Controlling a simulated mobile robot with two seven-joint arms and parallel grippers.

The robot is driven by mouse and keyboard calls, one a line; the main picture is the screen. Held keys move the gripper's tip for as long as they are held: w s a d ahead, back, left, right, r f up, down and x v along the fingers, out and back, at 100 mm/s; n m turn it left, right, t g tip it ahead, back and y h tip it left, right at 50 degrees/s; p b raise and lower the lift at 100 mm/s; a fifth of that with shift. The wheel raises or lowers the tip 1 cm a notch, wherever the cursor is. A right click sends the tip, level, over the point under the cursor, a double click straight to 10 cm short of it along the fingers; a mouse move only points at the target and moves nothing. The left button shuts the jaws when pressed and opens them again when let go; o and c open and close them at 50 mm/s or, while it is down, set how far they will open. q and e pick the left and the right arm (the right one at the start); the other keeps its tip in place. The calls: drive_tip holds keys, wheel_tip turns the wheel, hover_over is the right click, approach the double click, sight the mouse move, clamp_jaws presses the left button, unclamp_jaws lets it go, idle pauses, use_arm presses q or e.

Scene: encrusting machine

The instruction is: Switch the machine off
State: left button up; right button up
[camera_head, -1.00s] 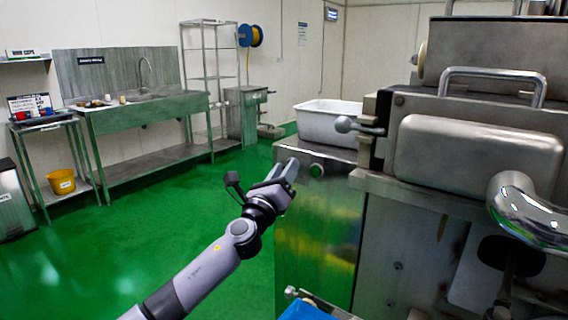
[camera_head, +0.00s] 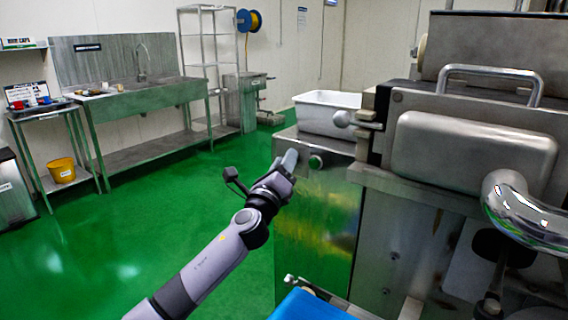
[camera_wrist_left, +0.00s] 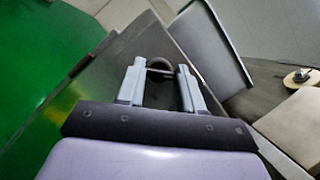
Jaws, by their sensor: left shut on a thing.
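The steel machine (camera_head: 470,150) fills the right of the head view. Its lower cabinet (camera_head: 318,225) has a small green round button (camera_head: 316,162) near the top of its front. My left gripper (camera_head: 288,162) is at the cabinet's upper left edge, left of the green button. In the left wrist view, a dark round knob (camera_wrist_left: 160,66) sits between the fingertips of my left gripper (camera_wrist_left: 161,80), which is shut on it. In the head view the hand hides this knob. My right gripper is not in view.
A white tub (camera_head: 328,112) stands on the cabinet top behind the gripper. A blue surface (camera_head: 305,306) is at the bottom. Green floor (camera_head: 130,240) is clear at left.

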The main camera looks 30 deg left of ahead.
use_arm(q)
drive_tip(key=o, duration=1)
drive_tip(key=shift+o, duration=0.2)
drive_tip(key=v, duration=0.7)
